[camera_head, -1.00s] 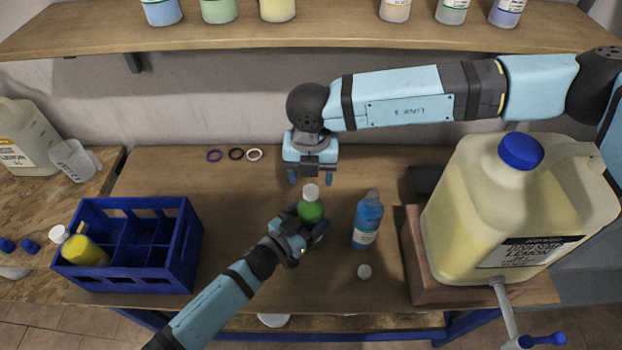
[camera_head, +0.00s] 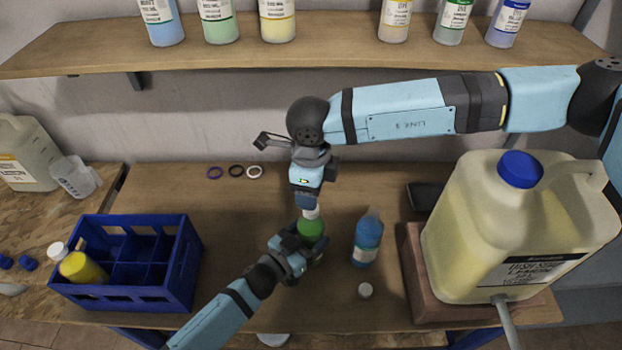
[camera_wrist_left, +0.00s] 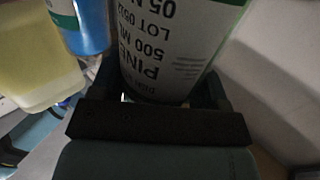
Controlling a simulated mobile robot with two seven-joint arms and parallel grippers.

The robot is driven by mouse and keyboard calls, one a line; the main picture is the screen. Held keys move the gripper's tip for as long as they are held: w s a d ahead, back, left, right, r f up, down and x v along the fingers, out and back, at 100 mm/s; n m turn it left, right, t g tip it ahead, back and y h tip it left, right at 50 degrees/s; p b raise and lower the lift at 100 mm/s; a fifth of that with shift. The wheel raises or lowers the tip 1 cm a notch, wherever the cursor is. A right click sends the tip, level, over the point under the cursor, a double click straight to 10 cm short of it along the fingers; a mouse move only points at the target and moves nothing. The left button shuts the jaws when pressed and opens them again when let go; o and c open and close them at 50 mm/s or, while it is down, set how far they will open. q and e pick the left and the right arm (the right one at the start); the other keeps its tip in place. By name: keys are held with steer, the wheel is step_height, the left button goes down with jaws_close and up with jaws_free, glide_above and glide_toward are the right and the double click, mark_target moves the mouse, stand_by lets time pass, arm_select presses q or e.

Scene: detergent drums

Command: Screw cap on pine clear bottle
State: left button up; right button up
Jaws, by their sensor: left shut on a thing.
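The pine bottle (camera_head: 311,229), green with a white top, stands upright near the middle of the table. Its label, reading PINE 500 ML, fills the left wrist view (camera_wrist_left: 165,50). My left gripper (camera_head: 300,249) is shut on the bottle's body from the lower left. A white cap (camera_head: 311,213) sits at the bottle's mouth; how far it is seated cannot be seen. My right gripper (camera_head: 306,200) points down directly over the cap, its fingertips at the cap's height. Its fingers are seen edge-on and partly cover the cap, so their grip is unclear.
A blue bottle (camera_head: 367,238) stands close to the right, with a loose white cap (camera_head: 365,290) in front. A large yellow jug (camera_head: 480,235) stands on a block at right. A blue crate (camera_head: 180,262) holds a yellow bottle (camera_head: 84,268). Three rings (camera_head: 236,171) lie behind.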

steer(key=n, duration=0.7)
steer(key=shift+r, duration=0.3)
steer(key=n, duration=0.4)
steer(key=shift+r, duration=0.1)
steer(key=n, duration=0.4)
steer(key=shift+r, duration=0.15)
steer(key=n, duration=0.7)
steer(key=shift+r, duration=0.25)
steer(key=n, duration=0.4)
steer(key=shift+r, duration=0.15)
steer(key=n, duration=0.4)
steer(key=shift+r, duration=0.1)
glide_toward(311, 237)
steer(key=shift+w+f, duration=1.35)
steer(key=shift+w, duration=0.2)
